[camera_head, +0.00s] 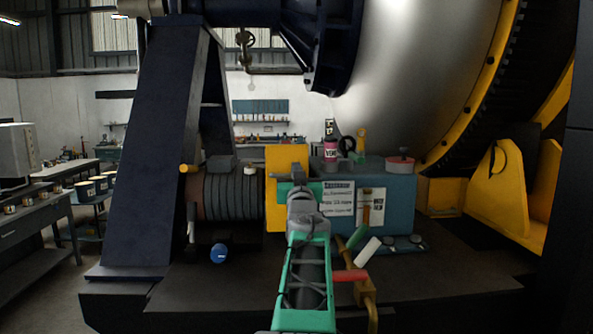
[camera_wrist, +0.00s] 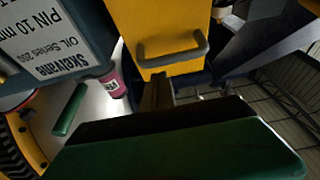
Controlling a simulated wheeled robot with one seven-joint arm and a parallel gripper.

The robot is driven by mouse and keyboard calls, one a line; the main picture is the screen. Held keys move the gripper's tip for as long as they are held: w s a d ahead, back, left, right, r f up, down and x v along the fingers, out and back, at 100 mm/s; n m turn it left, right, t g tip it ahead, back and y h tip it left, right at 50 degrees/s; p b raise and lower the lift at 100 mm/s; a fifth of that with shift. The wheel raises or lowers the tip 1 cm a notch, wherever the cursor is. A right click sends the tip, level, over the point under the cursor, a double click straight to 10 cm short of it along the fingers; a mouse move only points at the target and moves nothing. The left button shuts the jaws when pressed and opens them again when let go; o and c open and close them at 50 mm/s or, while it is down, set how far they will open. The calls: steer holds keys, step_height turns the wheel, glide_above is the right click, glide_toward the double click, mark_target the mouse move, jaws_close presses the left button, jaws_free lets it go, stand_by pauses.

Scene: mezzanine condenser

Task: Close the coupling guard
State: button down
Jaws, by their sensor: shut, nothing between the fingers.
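The coupling guard looks to be the upright yellow panel (camera_head: 287,156), between a ribbed motor (camera_head: 228,193) and a blue-grey gearbox box. It also shows upside down at the top of the wrist view (camera_wrist: 155,20), with a grey bar handle (camera_wrist: 172,51) across its face. My gripper (camera_wrist: 157,88) is shut and empty, its fingertips close to the handle. I cannot tell whether they touch it. In the head view my green arm and gripper (camera_head: 290,175) stand in front of the panel and hide part of it. The coupling and the guard's hinge are not visible.
The blue-grey box (camera_head: 395,190) carries labels, a pink bottle (camera_head: 330,150) and a red-topped tin (camera_head: 399,165). A blue round object (camera_head: 219,253), a white cylinder (camera_head: 367,251) and a red-handled yellow pipe (camera_head: 350,275) are near the arm. A dark sloping support (camera_head: 150,150) stands left.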

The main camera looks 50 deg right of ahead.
step_height(320, 180, down, 3)
steer(key=b, duration=0.2)
steer(key=shift+w+d+b, duration=0.15)
steer(key=shift+b, duration=0.25)
